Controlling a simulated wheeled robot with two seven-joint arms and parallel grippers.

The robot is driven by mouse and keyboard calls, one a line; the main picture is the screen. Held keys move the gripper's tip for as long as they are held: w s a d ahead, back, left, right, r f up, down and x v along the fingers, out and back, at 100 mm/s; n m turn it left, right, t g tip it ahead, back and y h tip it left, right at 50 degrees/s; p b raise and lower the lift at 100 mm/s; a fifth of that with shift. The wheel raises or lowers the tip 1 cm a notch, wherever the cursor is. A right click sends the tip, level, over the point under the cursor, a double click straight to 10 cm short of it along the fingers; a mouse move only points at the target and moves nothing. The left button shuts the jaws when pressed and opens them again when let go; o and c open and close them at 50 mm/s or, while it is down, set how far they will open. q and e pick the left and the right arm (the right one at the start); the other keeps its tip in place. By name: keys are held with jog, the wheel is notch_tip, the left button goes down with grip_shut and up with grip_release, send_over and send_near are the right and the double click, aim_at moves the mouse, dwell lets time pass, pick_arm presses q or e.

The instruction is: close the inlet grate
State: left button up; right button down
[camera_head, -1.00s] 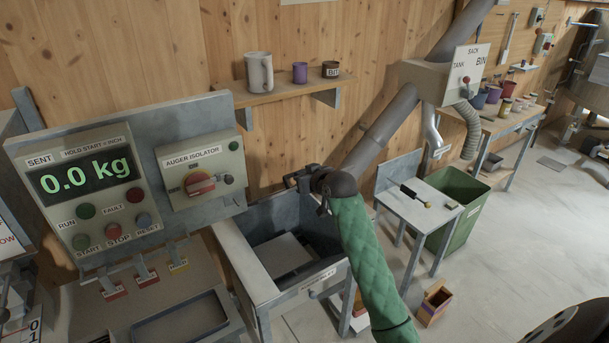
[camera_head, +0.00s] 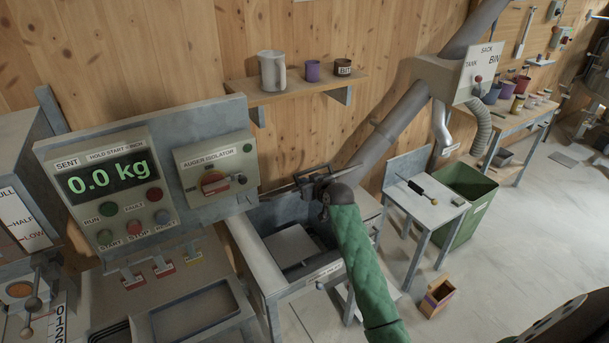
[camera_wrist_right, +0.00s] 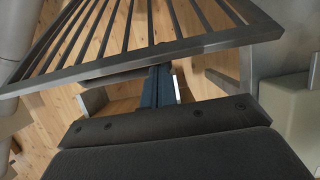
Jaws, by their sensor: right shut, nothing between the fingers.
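The inlet grate (camera_wrist_right: 150,58), a grey metal frame with parallel bars, fills the top of the right wrist view. In the head view a thin grey edge, which looks like the raised grate (camera_head: 280,190), shows by my right gripper (camera_head: 312,175). The grate stands above the open grey inlet box (camera_head: 262,270). My right gripper's fingers also show in the wrist view (camera_wrist_right: 160,88); they are shut and empty, close to the grate's lower rail. I cannot tell whether they touch it. My left gripper is out of view.
The auger isolator box (camera_head: 216,172) and the 0.0 kg control panel (camera_head: 115,190) stand left of the inlet. A shelf (camera_head: 285,92) with mugs hangs above. A small table (camera_head: 425,205) and a green bin (camera_head: 470,185) stand to the right.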

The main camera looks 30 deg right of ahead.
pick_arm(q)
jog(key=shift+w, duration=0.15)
pick_arm(e)
jog(key=shift+f, duration=0.1)
